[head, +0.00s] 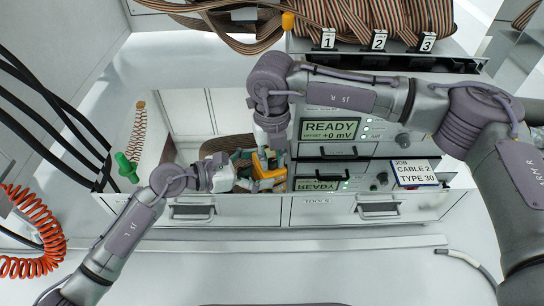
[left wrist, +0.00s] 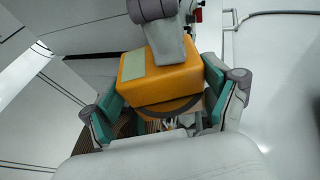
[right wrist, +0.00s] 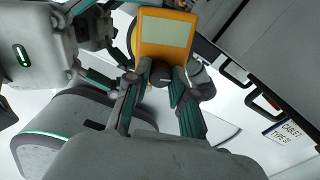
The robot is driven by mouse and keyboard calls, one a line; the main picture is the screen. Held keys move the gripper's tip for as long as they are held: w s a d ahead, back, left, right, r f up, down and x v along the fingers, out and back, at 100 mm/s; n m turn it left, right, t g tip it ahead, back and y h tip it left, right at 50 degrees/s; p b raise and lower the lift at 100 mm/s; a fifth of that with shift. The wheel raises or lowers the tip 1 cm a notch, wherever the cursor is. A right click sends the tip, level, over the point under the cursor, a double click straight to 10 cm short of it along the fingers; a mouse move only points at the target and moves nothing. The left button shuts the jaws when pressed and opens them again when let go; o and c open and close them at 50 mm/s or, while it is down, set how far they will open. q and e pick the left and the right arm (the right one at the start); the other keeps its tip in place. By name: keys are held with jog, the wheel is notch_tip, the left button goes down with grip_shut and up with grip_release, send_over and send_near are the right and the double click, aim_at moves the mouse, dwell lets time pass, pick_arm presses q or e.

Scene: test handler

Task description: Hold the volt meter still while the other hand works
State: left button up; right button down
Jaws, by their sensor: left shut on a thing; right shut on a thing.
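The volt meter is an orange box with a pale screen (right wrist: 166,32). In the head view it (head: 268,174) sits over the open drawer, low in the middle. My left gripper (head: 243,172) comes in from the left; in its wrist view its teal fingers (left wrist: 160,92) are shut on either side of the orange body. My right gripper (head: 277,158) reaches down from above. In its wrist view its teal fingers (right wrist: 158,84) close around a dark knob below the screen. The exact finger contact on the knob is partly hidden.
A tester panel (head: 331,130) behind reads READY, offset +0 mV. A job sign (head: 415,173) reads CABLE 2, TYPE 30. Striped ribbon cables (head: 375,18) lie in numbered slots above.

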jog(key=n, duration=0.4)
jog(key=shift+n, duration=0.3)
jog(key=n, duration=0.4)
jog(key=shift+n, duration=0.3)
jog(key=n, duration=0.4)
jog(key=shift+n, duration=0.3)
pick_arm(q)
jog(key=shift+f, duration=0.1)
pick_arm(e)
jog(key=shift+n, duration=2.1)
jog(key=c, duration=1)
grip_release()
jog(key=shift+o, duration=0.2)
